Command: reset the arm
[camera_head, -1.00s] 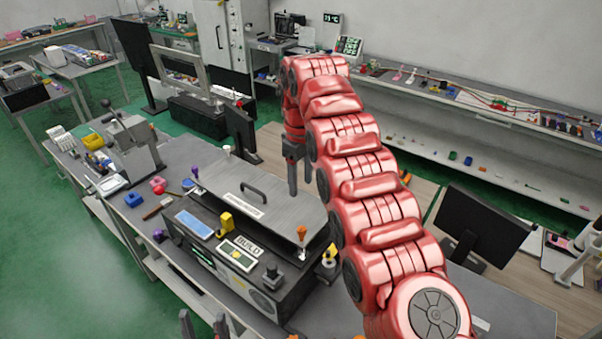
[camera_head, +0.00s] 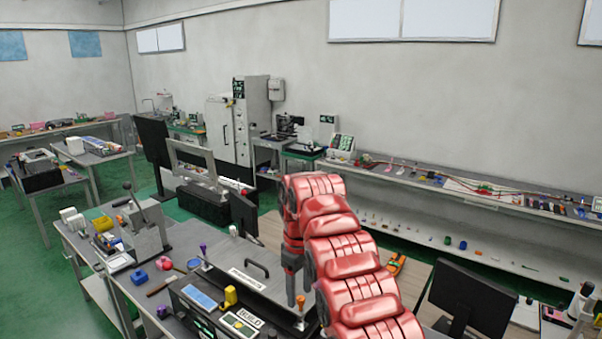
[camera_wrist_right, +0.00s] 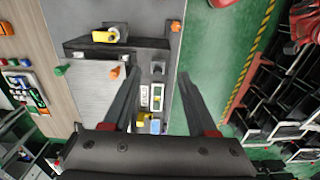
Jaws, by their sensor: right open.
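My right arm, red and jointed, reaches in from the bottom right in the head view. It bends down at its far end to my right gripper (camera_head: 295,288), whose dark fingers point down beside the grey lid of a black bench machine (camera_head: 240,285). In the wrist view my right gripper (camera_wrist_right: 158,76) has its two fingers wide apart with nothing between them. The machine's panel (camera_wrist_right: 156,97) shows between and beyond the fingers there, with its grey lid (camera_wrist_right: 92,88) to the left. My left gripper is not in view.
A dark monitor (camera_head: 473,300) stands to the right of my arm. A long shelf (camera_head: 450,195) runs along the back wall.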

